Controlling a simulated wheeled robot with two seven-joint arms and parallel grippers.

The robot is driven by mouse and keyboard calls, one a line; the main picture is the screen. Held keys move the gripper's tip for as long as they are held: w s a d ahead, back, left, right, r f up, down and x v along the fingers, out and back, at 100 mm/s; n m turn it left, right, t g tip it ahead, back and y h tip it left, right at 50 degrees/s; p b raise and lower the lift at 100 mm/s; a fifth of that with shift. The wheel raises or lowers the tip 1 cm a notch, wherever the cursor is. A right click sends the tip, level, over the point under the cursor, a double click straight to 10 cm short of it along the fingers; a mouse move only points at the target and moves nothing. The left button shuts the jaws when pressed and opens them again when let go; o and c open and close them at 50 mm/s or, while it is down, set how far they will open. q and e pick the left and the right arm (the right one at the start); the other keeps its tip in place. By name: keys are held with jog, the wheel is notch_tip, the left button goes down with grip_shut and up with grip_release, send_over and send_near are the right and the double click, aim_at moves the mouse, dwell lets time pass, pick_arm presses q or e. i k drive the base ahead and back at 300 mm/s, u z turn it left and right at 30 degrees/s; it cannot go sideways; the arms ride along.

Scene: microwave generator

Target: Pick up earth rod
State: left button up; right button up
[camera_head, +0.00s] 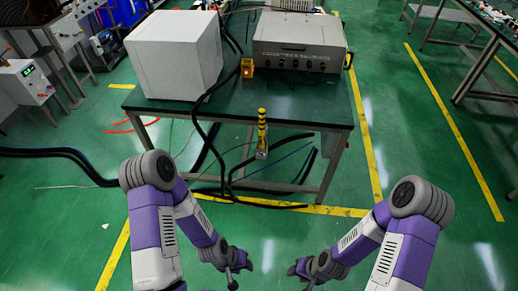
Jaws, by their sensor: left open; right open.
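A yellow-and-black banded upright rod (262,132), which looks like the earth rod, is at the front edge of the green-topped table (190,108). Its lower end, paler, reaches below the tabletop edge; I cannot tell what holds it. My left gripper (236,272) is low in front of the table, well short of the rod, open and empty. My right gripper (298,270) is a little to its right at about the same height, also open and empty. Both are small in the picture and apart from the rod.
A large white box (172,62) and a grey instrument unit (298,45) stand on the table. A small yellow-orange box (247,68) sits between them. Black cables (205,125) hang over the front edge and lie on the floor. Green floor in front is mostly clear.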

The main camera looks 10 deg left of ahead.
aim_at(261, 112)
jog(key=u, duration=0.05)
jog(key=k, duration=0.6)
jog(key=z, duration=0.9)
jog(key=i, duration=1.4)
jog(key=u, duration=0.85)
jog(key=i, duration=0.8)
jog(key=u, duration=0.65)
